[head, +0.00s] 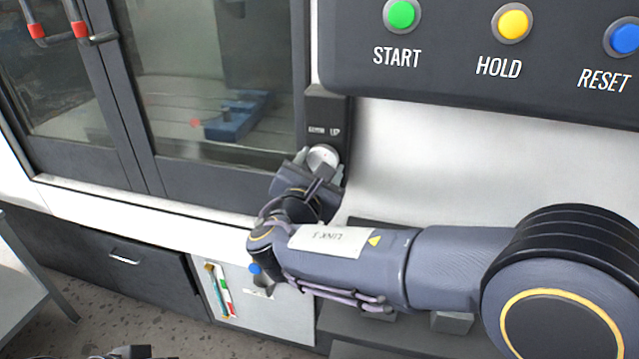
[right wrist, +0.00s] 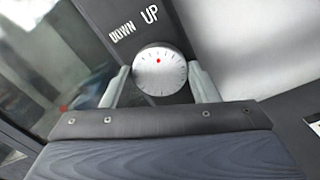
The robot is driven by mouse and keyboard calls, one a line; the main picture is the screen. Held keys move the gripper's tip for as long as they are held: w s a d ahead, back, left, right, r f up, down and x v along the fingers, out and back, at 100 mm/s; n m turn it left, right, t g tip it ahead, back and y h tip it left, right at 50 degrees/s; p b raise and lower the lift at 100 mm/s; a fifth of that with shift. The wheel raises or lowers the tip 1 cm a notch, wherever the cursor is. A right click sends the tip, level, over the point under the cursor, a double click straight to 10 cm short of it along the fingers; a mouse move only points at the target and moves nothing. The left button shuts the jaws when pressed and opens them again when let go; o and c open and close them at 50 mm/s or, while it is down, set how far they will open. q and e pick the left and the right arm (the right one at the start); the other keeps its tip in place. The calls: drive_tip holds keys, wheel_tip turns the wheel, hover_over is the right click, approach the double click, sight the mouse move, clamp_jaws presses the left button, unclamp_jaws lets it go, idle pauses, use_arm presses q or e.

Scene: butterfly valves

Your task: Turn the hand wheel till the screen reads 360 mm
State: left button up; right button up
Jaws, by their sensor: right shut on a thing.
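The hand wheel (head: 322,157) is a small pale round dial on a dark upright panel marked UP, to the right of the glass doors. In the right wrist view the hand wheel (right wrist: 160,72) shows tick marks and a red dot near its top centre, under the words DOWN and UP. My right gripper (head: 325,172) is at the wheel. In the right wrist view its two pale fingers (right wrist: 160,86) stand on either side of the wheel, shut on it. The screen with the reading is not in view.
A panel with a green START button (head: 402,14), a yellow HOLD button (head: 512,23) and a blue RESET button (head: 624,38) overhangs at upper right. Glass doors (head: 215,90) with red-tipped handles (head: 80,29) are at left. A drawer (head: 120,262) is below them.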

drive_tip(key=shift+f+m+b, duration=0.1)
drive_tip(key=shift+m+b, duration=9.9)
drive_tip(key=shift+b, duration=1.25)
drive_tip(key=o, duration=1)
drive_tip(key=v, duration=0.8)
